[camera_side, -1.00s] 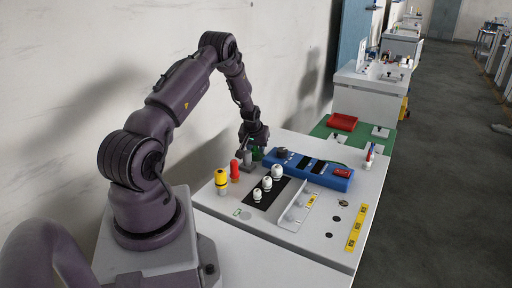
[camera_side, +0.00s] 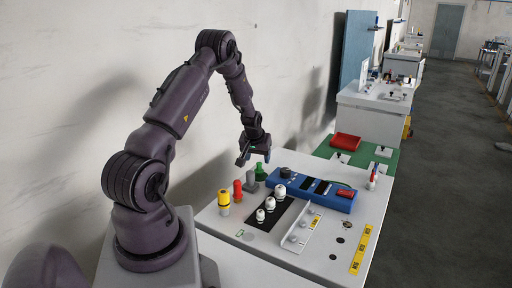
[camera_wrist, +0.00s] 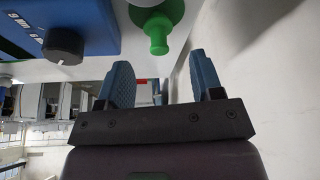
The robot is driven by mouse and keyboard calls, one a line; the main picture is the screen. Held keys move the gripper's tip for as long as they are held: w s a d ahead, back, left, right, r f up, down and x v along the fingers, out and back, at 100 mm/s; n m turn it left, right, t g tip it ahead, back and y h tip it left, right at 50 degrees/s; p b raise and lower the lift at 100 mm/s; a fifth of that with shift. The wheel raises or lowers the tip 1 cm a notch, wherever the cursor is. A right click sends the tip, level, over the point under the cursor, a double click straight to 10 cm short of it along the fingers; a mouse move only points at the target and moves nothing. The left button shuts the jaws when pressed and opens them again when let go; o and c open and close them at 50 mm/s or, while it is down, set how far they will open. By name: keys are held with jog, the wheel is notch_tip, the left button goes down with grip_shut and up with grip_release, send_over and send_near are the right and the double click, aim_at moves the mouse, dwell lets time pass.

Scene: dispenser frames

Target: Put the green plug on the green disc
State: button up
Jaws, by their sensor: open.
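The green plug (camera_side: 260,173) stands upright near the back left edge of the white panel, beside a grey block (camera_side: 252,187). In the wrist view the green plug (camera_wrist: 157,32) shows its narrow knob pointing toward my gripper, with a wider green part behind it. My gripper (camera_side: 254,157) is just above the plug, open and empty. In the wrist view my gripper (camera_wrist: 162,76) has its two blue fingers apart, with the plug beyond them and no contact visible.
A red plug (camera_side: 238,190) and a yellow plug (camera_side: 223,202) stand left of the grey block. White plugs (camera_side: 270,203) stand on a black strip (camera_side: 285,212). A blue box (camera_side: 318,189) lies right of the green plug. The wall is close behind.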

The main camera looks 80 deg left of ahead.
jog(key=w+d+r+m+t+h, duration=0.1)
jog(key=w+d+r+m, duration=0.1)
jog(key=d+r, duration=0.9)
jog(key=w+d+r+m+t, duration=0.1)
jog(key=w+d+r+m, duration=0.15)
jog(key=d+r, duration=0.8)
jog(key=s+d+r+m+h, duration=0.1)
jog(key=s+d+r+m, duration=0.1)
jog(key=s+d, duration=0.3)
jog(key=s+d+r+m+t+h, duration=0.1)
jog(key=s+d+r+m, duration=0.1)
jog(key=s+d, duration=0.3)
jog(key=s+d+r+m, duration=0.2)
jog(key=s+d, duration=0.3)
jog(key=d, duration=0.5)
jog(key=shift+s+d+r+m+h, duration=0.15)
jog(key=shift+r+m+h, duration=0.2)
jog(key=shift+m, duration=0.4)
